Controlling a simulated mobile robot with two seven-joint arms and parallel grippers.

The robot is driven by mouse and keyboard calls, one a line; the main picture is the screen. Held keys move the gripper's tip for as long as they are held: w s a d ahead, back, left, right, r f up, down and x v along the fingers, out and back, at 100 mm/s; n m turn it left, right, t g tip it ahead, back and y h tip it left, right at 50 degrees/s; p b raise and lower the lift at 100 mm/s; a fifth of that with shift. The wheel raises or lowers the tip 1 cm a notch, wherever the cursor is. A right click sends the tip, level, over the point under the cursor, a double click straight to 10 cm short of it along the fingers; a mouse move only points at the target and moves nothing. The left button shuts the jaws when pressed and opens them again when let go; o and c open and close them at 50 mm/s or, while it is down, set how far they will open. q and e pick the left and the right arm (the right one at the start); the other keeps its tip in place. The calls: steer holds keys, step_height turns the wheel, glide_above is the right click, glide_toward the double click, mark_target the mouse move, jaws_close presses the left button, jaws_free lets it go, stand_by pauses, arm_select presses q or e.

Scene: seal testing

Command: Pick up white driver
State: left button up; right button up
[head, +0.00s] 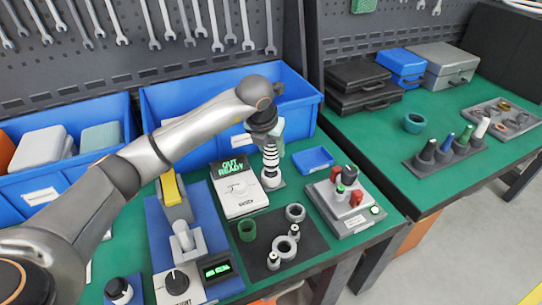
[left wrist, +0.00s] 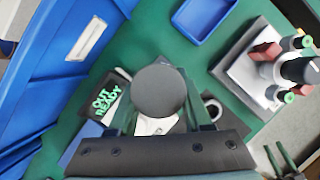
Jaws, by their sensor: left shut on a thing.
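A white driver (head: 481,128) stands at the right end of a dark rack (head: 421,166) on the right-hand bench, beside black and blue ones. My left gripper (head: 268,138) is far to the left of that rack, over the left bench. It is shut on a dark round-topped piece (left wrist: 161,90), which fills the middle of the left wrist view. Below the gripper in the head view is an upright, white and dark ribbed part (head: 270,163) over a small grey base. I cannot tell whether it is the held piece.
A white device reading "OUT READY" (head: 240,198) stands left of the gripper. A blue tray (head: 313,159) and a grey fixture with red blocks (head: 346,208) lie to the right. Blue bins (head: 185,104) stand behind. A dark mat (head: 310,243) with rings lies in front.

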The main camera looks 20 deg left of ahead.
arm_select(q)
jaws_close()
steer(key=shift+r, duration=0.15)
steer(key=shift+w+r, duration=0.1)
steer(key=shift+r, duration=0.4)
step_height(320, 180, up, 2)
steer(key=shift+r, duration=0.15)
steer(key=s+d+r, duration=0.2)
steer(key=s+r, duration=0.2)
steer(key=s, duration=0.2)
steer(key=s+d+r, duration=0.3)
steer(key=s+r, duration=0.2)
steer(key=s, duration=0.2)
steer(key=shift+d+r+b, duration=0.3)
steer(key=shift+d+b, duration=0.05)
steer(key=shift+b, duration=0.05)
